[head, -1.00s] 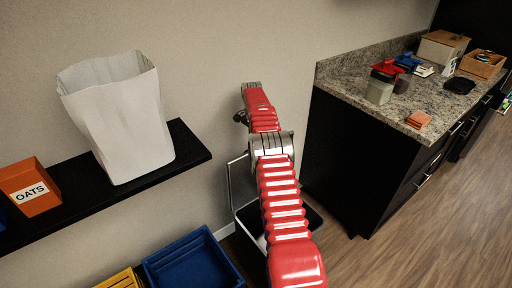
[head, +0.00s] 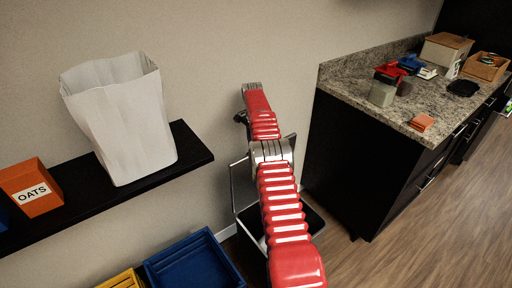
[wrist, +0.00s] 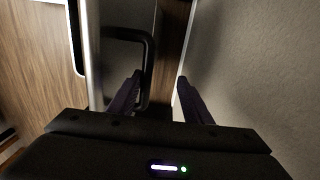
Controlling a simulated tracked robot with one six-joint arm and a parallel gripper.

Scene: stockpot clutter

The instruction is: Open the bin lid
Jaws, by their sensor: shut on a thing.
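The bin (head: 310,222) stands on the floor against the wall, between the shelf and the counter. My red arm covers its middle in the head view. Its grey lid (head: 288,148) is tilted up, with parts showing on both sides of my arm. In the wrist view a black loop handle (wrist: 149,62) is on a pale metallic panel. My gripper (wrist: 160,79) has one dark finger on each side of the handle's right bar and is shut on it. The exact contact is dark and hard to see. The gripper is hidden behind my arm in the head view.
A black shelf (head: 195,155) at left holds a white bag (head: 125,120) and an orange OATS box (head: 32,188). Blue (head: 195,262) and yellow (head: 122,281) crates sit below. A dark counter (head: 355,165) with clutter stands close right. Wood floor lies open beyond.

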